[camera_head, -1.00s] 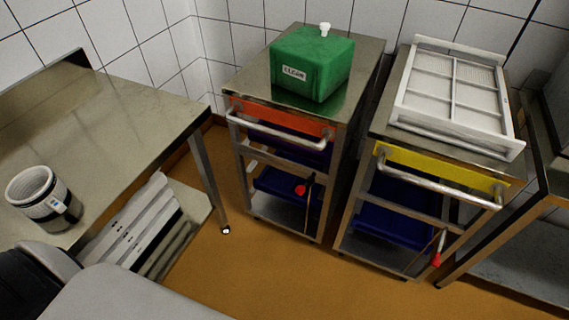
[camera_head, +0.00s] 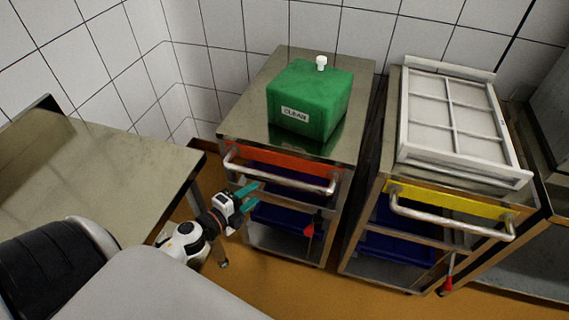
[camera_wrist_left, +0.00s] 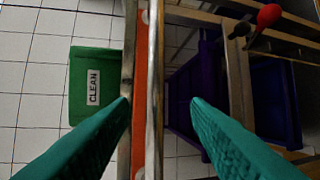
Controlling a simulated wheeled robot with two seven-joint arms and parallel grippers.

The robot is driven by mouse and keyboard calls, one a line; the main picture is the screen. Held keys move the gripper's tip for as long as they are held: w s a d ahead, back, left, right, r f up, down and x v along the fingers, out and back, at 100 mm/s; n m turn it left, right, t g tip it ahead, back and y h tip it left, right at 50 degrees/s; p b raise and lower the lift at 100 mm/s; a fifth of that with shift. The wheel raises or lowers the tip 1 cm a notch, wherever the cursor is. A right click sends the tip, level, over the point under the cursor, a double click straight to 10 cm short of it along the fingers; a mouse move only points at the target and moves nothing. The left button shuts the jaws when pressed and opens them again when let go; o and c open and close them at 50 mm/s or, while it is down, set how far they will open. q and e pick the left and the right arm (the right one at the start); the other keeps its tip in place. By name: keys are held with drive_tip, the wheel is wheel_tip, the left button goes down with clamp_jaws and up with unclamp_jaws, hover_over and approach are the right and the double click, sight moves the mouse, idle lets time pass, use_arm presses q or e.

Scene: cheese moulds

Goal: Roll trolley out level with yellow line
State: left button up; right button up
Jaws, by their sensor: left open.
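A steel trolley with an orange-red front strip (camera_head: 275,160) and a bar handle (camera_head: 280,172) stands by the back wall. A second trolley with a yellow front strip (camera_head: 450,203) and its own handle (camera_head: 455,222) stands to its right. No yellow line shows on the floor. My left gripper (camera_head: 254,196) is open and empty, low and left in front of the first trolley's handle. In the left wrist view the handle (camera_wrist_left: 154,80) runs between the teal fingers (camera_wrist_left: 161,101), apparently beyond their tips and untouched. My right gripper is not in view.
A green box marked CLEAN (camera_head: 308,95) sits on the first trolley, a white frame (camera_head: 460,120) on the second. Red-knobbed levers (camera_head: 308,231) hang at both fronts. A steel table (camera_head: 90,190) stands left. The orange-brown floor (camera_head: 290,290) in front is partly clear.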

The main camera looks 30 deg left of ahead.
sight(272, 181)
use_arm(q)
drive_tip(key=w, duration=0.1)
drive_tip(key=w+d, duration=0.1)
drive_tip(key=w, duration=0.2)
drive_tip(key=shift+w+d+p, duration=0.25)
drive_tip(key=shift+w+p, duration=0.1)
drive_tip(key=x, duration=0.5)
drive_tip(key=shift+w+f, duration=0.2)
drive_tip(key=shift+w, duration=0.2)
drive_tip(key=shift+w+d+f, duration=0.1)
drive_tip(key=shift+w, duration=0.55)
clamp_jaws()
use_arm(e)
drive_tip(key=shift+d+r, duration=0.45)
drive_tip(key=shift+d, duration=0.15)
